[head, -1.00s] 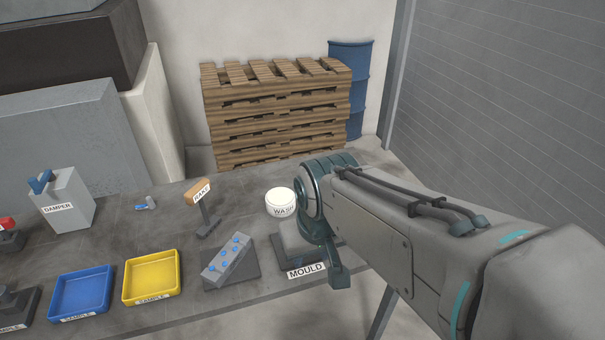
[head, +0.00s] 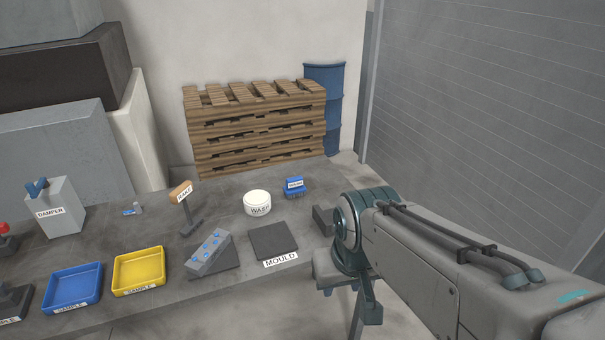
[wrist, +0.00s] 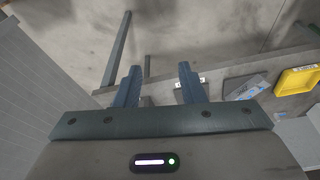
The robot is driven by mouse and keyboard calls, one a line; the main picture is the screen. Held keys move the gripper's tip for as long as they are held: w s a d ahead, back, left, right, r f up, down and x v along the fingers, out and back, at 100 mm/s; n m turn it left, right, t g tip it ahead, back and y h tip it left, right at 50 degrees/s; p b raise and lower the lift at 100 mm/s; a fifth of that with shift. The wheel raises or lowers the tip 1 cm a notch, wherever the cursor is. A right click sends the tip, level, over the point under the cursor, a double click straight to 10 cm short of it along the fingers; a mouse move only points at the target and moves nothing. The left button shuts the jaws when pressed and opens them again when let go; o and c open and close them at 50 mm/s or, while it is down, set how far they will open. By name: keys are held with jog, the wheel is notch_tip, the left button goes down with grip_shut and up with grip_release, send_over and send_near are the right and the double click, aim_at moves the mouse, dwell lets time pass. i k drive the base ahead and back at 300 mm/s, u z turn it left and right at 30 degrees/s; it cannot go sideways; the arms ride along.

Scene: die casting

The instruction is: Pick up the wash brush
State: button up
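A white round pot labelled WASH (head: 257,203) stands on the table in the head view. Behind it to the right is a small blue object (head: 294,187) with a white label too small to read; I cannot tell whether it is the wash brush. A small blue and grey item (head: 132,209) lies farther left. My gripper is off the table's right end in the head view, mostly hidden by my arm. In the wrist view my gripper (wrist: 160,68) is open, its two blue-grey fingers apart with nothing held between them.
The MOULD pad (head: 273,242) is bare at the table's right end. Left of it are a studded block, a stand with a tag (head: 181,193), yellow (head: 139,270) and blue (head: 73,287) sample trays and the DAMPER box (head: 52,207). Pallets (head: 258,130) stand behind.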

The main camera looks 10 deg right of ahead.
aim_at(294, 188)
jog(key=z, duration=0.05)
jog(key=i, duration=1)
